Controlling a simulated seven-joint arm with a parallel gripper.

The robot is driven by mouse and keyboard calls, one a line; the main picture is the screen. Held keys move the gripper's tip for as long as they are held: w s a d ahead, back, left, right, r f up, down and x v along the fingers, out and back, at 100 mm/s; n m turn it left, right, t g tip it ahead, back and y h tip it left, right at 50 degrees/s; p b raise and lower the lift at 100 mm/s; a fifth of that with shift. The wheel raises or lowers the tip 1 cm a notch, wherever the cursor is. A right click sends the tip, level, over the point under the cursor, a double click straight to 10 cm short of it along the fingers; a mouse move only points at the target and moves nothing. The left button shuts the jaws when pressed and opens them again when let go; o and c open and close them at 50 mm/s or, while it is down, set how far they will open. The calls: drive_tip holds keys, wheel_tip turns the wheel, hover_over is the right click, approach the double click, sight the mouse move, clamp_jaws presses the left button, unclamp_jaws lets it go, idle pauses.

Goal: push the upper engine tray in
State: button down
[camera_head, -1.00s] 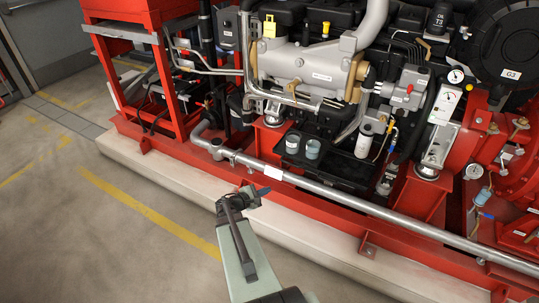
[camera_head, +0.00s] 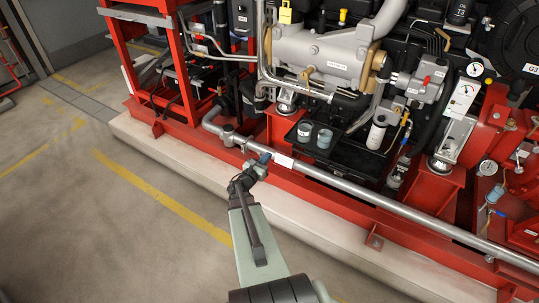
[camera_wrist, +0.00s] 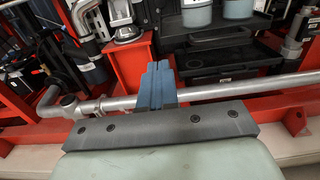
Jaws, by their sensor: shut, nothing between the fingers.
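A black engine tray (camera_head: 347,161) sits low on the engine, behind the silver pipe.
The silver pipe (camera_head: 382,208) runs along the front of the red base frame (camera_head: 335,208), between my gripper and the tray. A red bracket (camera_wrist: 131,68) stands left of the tray. The floor (camera_head: 100,220) at the left is clear.

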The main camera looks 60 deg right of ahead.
sight(298, 122)
drive_tip(key=d, duration=1.2)
drive_tip(key=shift+d, duration=0.2)
drive_tip(key=d, duration=1.5)
drive_tip(key=shift+d, duration=0.45)
drive_tip(key=shift+d+r, duration=0.1)
drive_tip(key=shift+d, duration=0.1)
drive_tip(key=a, duration=1.5)
drive_tip(key=shift+a, duration=0.1)
